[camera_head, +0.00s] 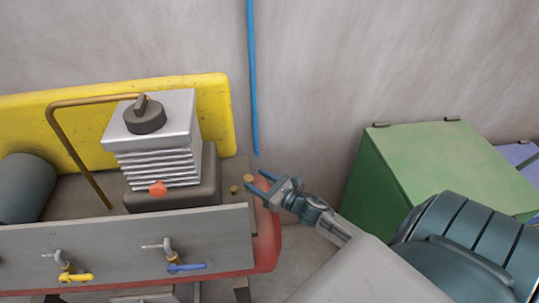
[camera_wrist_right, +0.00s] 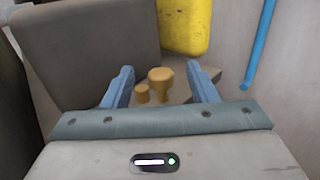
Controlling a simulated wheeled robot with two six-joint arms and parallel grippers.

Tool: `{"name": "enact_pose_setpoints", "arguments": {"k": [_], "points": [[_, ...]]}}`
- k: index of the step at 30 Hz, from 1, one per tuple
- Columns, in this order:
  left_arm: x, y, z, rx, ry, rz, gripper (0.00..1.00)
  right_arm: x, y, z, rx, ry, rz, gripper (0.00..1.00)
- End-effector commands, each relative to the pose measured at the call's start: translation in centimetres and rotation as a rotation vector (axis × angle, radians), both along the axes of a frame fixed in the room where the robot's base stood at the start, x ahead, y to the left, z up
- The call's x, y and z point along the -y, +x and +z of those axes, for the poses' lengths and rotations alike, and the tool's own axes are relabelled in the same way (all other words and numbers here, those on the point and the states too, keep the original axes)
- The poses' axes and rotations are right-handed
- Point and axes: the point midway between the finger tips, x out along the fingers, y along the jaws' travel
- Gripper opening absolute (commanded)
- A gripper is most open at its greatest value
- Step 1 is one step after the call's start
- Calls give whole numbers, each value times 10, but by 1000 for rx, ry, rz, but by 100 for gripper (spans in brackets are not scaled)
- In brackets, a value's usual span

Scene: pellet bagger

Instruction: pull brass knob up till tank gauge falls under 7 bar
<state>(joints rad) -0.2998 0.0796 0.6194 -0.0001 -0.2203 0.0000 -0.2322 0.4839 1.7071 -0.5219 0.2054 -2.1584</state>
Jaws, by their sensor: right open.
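A brass knob (camera_head: 248,178) with a wide round head stands on the top of the red tank (camera_head: 266,238), near its right end. It also shows in the right wrist view (camera_wrist_right: 160,78), between the two blue fingers. A smaller brass fitting (camera_head: 234,189) stands just left of it; the right wrist view shows it as a short stub (camera_wrist_right: 142,94). My right gripper (camera_head: 261,184) is open and empty, its fingers pointing at the knob from the right. I cannot tell whether either finger touches it. My left gripper is out of view. No gauge face shows.
A finned grey compressor block (camera_head: 155,150) with a red knob (camera_head: 158,188) stands left of the brass parts. A grey front panel (camera_head: 120,245) carries yellow and blue valve levers. A green box (camera_head: 430,155) stands to the right, and a blue pipe (camera_head: 252,80) runs down the wall.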

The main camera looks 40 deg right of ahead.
Motion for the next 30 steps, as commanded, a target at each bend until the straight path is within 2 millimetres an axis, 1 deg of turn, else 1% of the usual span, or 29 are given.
{"name": "enact_pose_setpoints", "arguments": {"k": [1,5,7,16,30], "points": [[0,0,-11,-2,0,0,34,2,-6,-5,2,-1,2,53],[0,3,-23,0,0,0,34,4,-21,-5,-1,0,4,53],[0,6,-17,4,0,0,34,5,-25,1,-1,1,3,53],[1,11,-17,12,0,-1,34,10,-42,1,1,1,2,53],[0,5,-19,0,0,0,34,11,-46,1,-3,9,-2,53]]}}
